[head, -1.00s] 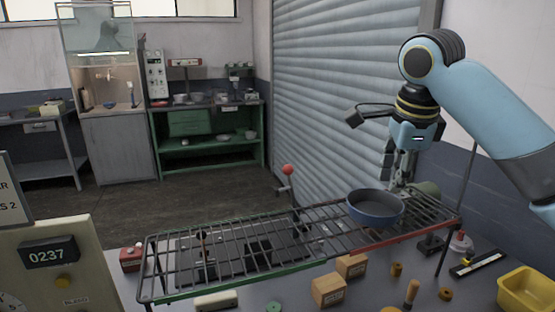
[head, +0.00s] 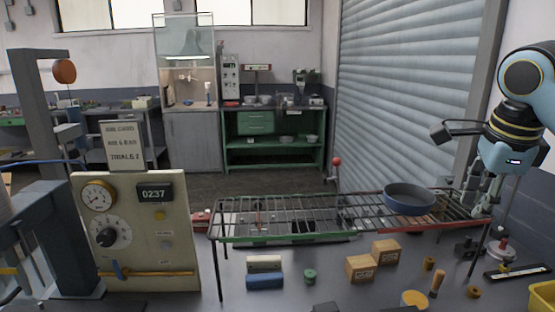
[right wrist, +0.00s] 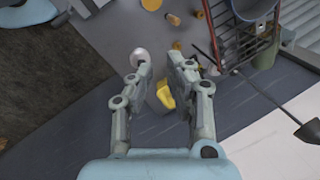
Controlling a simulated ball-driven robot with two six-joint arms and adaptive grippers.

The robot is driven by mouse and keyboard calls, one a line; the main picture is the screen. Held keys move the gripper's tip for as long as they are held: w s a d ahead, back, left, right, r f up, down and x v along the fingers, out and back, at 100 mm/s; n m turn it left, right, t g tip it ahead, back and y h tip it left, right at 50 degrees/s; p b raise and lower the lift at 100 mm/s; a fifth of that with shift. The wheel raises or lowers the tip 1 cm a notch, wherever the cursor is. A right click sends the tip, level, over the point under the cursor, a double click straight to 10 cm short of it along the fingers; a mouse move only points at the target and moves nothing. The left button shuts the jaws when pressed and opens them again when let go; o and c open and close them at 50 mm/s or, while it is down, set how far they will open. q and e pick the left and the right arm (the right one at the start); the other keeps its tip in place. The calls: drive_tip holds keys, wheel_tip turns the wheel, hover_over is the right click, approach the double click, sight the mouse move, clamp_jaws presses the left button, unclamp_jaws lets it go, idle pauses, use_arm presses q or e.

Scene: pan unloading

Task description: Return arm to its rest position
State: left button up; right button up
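A blue-grey round pan (head: 409,199) rests on the right part of a wire rack (head: 300,237), which has a green edge at left and a red edge at right. My right gripper (head: 472,205) is to the right of the pan, apart from it, by the rack's right end. In the right wrist view my right gripper (right wrist: 162,62) has its fingers apart with nothing held between them. The pan (right wrist: 254,8) shows there at the top, cut off by the frame, beside the rack's red edge (right wrist: 262,48). My left gripper is not in view.
On the table are two wooden blocks (head: 372,259), a green knob (head: 310,276), white and blue blocks (head: 264,272), and a yellow bin (head: 543,296) at right. A panel with dials (head: 140,235) stands at left. A red-knobbed lever (head: 336,162) rises behind the rack.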

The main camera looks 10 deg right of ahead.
drive_tip(key=s+a+f+n, duration=0.9)
drive_tip(key=f+n, duration=0.2)
drive_tip(key=n, duration=0.1)
drive_tip(key=s+a+f+n+t+y, duration=0.1)
drive_tip(key=s+a+f+n, duration=0.15)
drive_tip(key=s+n, duration=0.4)
drive_tip(key=s+a+f+n, duration=0.1)
drive_tip(key=s+a+n, duration=0.2)
drive_tip(key=s+n, duration=0.35)
wheel_tip(320, 180, down, 40)
drive_tip(key=s+d+g+b, duration=0.2)
drive_tip(key=d+b, duration=0.1)
drive_tip(key=b, duration=1)
drive_tip(key=s+f+b, duration=0.5)
drive_tip(key=s+f, duration=0.4)
drive_tip(key=f, duration=0.3)
drive_tip(key=s+f+g+b, duration=0.1)
drive_tip(key=s+f+b, duration=0.4)
drive_tip(key=s+f, duration=0.4)
wheel_tip(320, 180, down, 4)
drive_tip(key=shift+d+f, duration=0.15)
drive_tip(key=shift+d, duration=0.3)
